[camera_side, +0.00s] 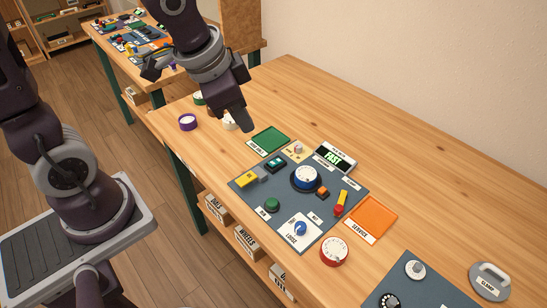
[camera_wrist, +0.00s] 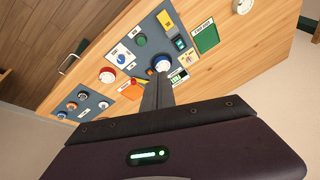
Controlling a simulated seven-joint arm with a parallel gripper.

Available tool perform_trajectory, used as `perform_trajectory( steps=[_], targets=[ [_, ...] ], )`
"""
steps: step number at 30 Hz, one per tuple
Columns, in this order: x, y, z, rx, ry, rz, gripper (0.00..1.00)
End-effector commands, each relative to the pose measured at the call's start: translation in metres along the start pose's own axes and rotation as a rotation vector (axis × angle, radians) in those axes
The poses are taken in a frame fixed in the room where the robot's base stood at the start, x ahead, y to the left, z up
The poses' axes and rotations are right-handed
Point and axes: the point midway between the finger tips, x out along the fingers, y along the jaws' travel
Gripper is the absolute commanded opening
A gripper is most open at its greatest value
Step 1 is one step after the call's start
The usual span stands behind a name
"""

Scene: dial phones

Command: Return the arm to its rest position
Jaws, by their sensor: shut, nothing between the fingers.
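My gripper (camera_side: 246,124) hangs above the wooden table (camera_side: 450,185) near its left end in the side view, with its fingers together and nothing held. In the wrist view its closed fingers (camera_wrist: 158,88) point toward the panel. The grey-blue panel (camera_side: 265,205) lies on the table, to the right of and below my gripper in the side view. The panel carries a blue dial with a white face (camera_side: 306,177), a yellow block (camera_side: 246,180), a green button (camera_side: 272,204) and a red-and-yellow lever (camera_side: 341,203). My gripper is apart from all of these.
A green tray (camera_side: 269,140) and an orange tray (camera_side: 371,216) flank the panel. A display (camera_side: 335,157) reads FAST. The back right of the table is clear.

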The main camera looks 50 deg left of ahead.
Motion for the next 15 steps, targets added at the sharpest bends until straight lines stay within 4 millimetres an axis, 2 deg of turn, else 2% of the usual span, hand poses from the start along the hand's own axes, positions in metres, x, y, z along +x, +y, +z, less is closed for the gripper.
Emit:
perform_trajectory(
  steps=[1, 3, 6, 10, 15],
  targets=[
    [-0.030, -0.004, 0.012, -0.070, 0.026, -0.035, 0.00],
    [-0.063, -0.003, 0.036, -0.183, 0.048, -0.056, 0.00],
    [-0.095, 0.004, 0.067, -0.313, 0.080, -0.050, 0.00],
    [-0.113, 0.014, 0.091, -0.405, 0.104, -0.027, 0.00],
    [-0.116, 0.016, 0.098, -0.427, 0.106, -0.018, 0.00]
  ],
)
